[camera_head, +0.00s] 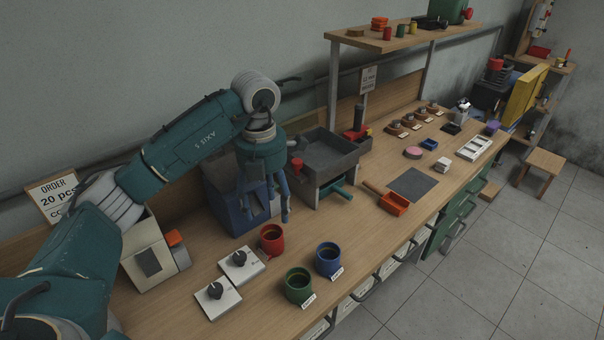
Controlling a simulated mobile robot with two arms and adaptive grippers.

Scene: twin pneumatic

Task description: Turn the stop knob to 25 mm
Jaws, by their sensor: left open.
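Two white plates, each with a black knob, lie on the bench at the lower middle. One knob (240,257) is farther back and the other knob (215,290) is nearer. Small marks on the plates are too small to read, so I cannot tell which is the stop knob or its setting. My left gripper (266,212) is open with its fingers pointing down, in front of the blue box and above and behind the knobs. It is apart from both knobs, and nothing shows between its fingers. My right gripper is out of view.
Red (272,240), blue (328,260) and green (298,286) cups stand right of the knobs. A blue box (222,197) is behind my left gripper. A cream device (150,258) stands to the left, and a dark tray stand (325,160) to the right.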

